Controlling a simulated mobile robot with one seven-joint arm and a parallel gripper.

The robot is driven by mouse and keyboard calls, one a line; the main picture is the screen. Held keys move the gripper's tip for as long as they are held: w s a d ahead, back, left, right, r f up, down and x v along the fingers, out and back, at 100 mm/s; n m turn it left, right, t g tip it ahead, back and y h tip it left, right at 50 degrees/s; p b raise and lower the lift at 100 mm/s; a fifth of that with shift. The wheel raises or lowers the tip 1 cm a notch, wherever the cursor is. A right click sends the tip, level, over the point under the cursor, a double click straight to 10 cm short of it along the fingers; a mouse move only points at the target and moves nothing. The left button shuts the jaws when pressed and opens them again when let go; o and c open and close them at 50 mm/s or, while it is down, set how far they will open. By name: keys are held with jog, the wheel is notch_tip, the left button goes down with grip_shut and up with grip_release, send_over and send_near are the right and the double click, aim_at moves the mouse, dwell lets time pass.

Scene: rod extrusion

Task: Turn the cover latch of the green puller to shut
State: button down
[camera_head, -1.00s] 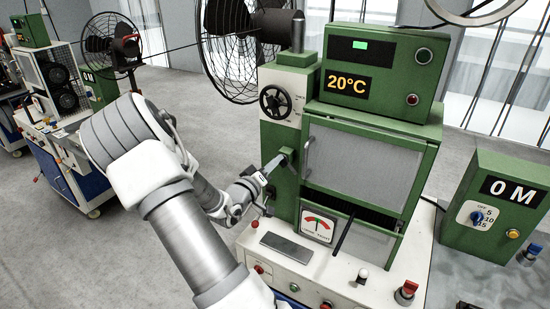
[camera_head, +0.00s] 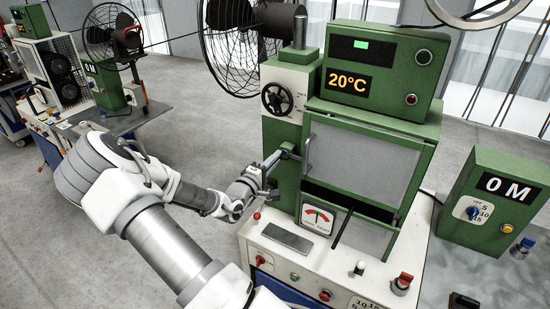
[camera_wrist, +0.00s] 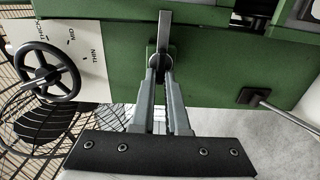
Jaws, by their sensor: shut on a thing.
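The green puller (camera_head: 283,132) stands in the middle of the body camera view, with a white front face at its upper left. A grey, flat latch lever (camera_wrist: 164,32) sits on its green side in the wrist view, pointing up in that picture from a dark pivot. My gripper (camera_wrist: 164,70) is shut on the latch lever near its pivot end. In the body camera view my gripper (camera_head: 276,158) reaches the puller's left side from the left, and the latch is mostly hidden by the fingers there.
A black handwheel (camera_head: 276,99) with a thickness scale sits above the latch. A grey cover panel with a handle (camera_head: 308,156) is just right of my gripper. A temperature box (camera_head: 380,70) tops the machine. A black wire fan guard (camera_head: 222,60) stands behind.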

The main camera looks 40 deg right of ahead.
dwell(0.5)
jog(key=c, duration=0.9)
grip_release()
jog(key=b+v, duration=0.2)
jog(key=v, duration=1.5)
jog(key=shift+s+a+r, duration=0.1)
jog(key=shift+a, duration=0.15)
